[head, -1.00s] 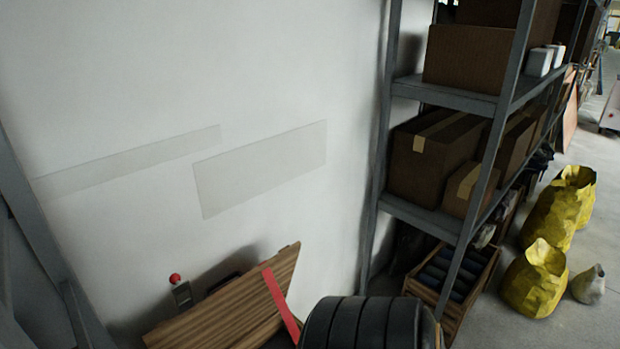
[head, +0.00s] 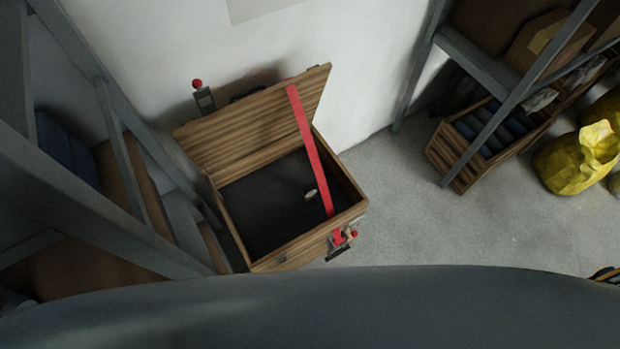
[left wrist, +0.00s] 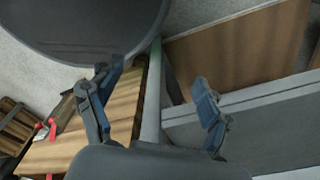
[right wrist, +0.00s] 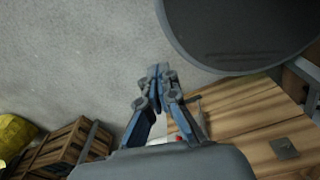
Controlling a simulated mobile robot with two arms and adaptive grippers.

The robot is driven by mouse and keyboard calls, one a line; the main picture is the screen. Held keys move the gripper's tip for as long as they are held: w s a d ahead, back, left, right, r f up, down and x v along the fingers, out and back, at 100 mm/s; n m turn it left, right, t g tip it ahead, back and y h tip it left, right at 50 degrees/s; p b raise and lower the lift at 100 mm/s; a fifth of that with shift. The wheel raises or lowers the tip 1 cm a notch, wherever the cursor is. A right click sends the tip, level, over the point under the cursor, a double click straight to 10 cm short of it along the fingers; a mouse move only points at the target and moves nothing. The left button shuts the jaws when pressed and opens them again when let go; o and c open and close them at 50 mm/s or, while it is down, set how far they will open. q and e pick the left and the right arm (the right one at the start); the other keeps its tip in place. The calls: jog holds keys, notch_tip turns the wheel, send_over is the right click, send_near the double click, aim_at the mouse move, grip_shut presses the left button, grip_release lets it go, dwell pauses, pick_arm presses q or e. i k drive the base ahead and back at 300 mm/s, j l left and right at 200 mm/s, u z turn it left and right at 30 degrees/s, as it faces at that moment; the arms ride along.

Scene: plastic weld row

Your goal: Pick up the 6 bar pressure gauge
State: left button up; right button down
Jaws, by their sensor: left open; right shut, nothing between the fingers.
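A small round pale object (head: 311,194), which looks like a gauge, lies on the dark floor of an open wooden chest (head: 305,244). Neither gripper shows in the head view. In the left wrist view my left gripper (left wrist: 154,86) is open and empty, with the chest's wood behind it. In the right wrist view my right gripper (right wrist: 159,72) is shut and empty, beside the chest. The gauge cannot be made out in either wrist view.
A grey metal shelf (head: 130,150) stands close along the chest's left side. A white wall (head: 370,60) is behind it. To the right are another rack, a wooden crate (head: 460,155) and a yellow bag (head: 575,160). Grey floor (head: 400,220) is clear between chest and crate.

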aim_at(309, 191)
jog(key=l, duration=0.55)
jog(key=i+l, duration=0.15)
jog(key=l, duration=0.9)
jog(key=i+l, duration=0.15)
jog(key=l, duration=0.4)
jog(key=k+z, duration=0.05)
